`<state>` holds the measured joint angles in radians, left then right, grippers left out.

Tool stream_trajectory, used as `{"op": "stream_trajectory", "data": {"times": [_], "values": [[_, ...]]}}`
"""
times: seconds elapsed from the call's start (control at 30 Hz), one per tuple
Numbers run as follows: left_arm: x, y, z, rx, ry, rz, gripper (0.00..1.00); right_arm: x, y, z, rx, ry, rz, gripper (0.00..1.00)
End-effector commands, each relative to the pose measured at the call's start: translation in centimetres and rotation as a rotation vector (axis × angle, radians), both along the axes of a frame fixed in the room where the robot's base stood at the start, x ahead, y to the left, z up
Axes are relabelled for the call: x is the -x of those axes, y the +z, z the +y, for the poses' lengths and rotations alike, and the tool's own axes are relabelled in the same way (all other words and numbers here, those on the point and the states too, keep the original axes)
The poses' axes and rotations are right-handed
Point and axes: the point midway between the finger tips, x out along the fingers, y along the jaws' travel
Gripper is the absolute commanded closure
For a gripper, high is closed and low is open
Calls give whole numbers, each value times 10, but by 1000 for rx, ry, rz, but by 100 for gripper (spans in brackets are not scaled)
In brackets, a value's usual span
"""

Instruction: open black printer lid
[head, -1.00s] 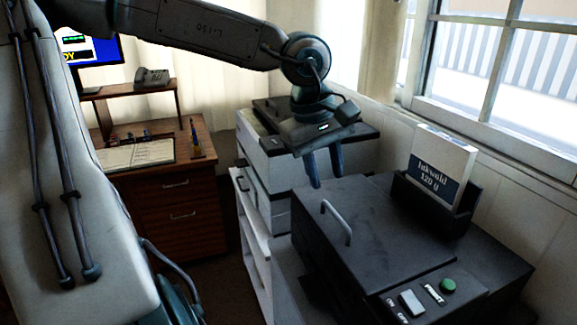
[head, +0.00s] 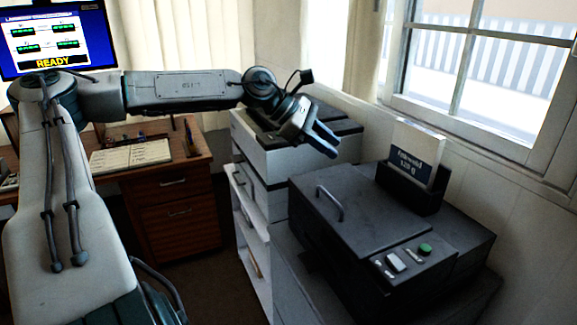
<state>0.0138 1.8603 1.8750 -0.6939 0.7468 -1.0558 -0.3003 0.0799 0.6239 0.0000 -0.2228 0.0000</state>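The black printer (head: 400,275) stands at the right of the head view. Its flat black lid (head: 365,211) is closed. A grey bar handle (head: 330,203) stands up from the lid's left side. My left gripper (head: 329,143) is above and behind the lid's far edge, apart from the handle. Its two blue fingers point down to the right, with a narrow gap between them and nothing in it. My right gripper is out of the picture.
A paper box (head: 416,155) sits in a black holder (head: 410,190) on the printer's back. A green button (head: 425,249) and a switch (head: 397,262) are at its front. A white cabinet (head: 262,165) stands behind, and a wooden desk (head: 175,205) with a notebook (head: 130,155) at left.

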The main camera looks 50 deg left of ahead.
Motion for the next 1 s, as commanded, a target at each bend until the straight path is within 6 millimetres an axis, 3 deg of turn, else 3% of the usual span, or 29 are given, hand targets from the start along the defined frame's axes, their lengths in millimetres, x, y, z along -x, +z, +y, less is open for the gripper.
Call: {"op": "stream_trajectory", "data": {"times": [0.5, 1.0], "values": [[-50, -36, 83, 490, 375, 32, 67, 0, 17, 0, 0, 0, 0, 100], [-67, -103, 154, 862, 683, 93, 67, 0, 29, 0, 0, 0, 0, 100]]}}
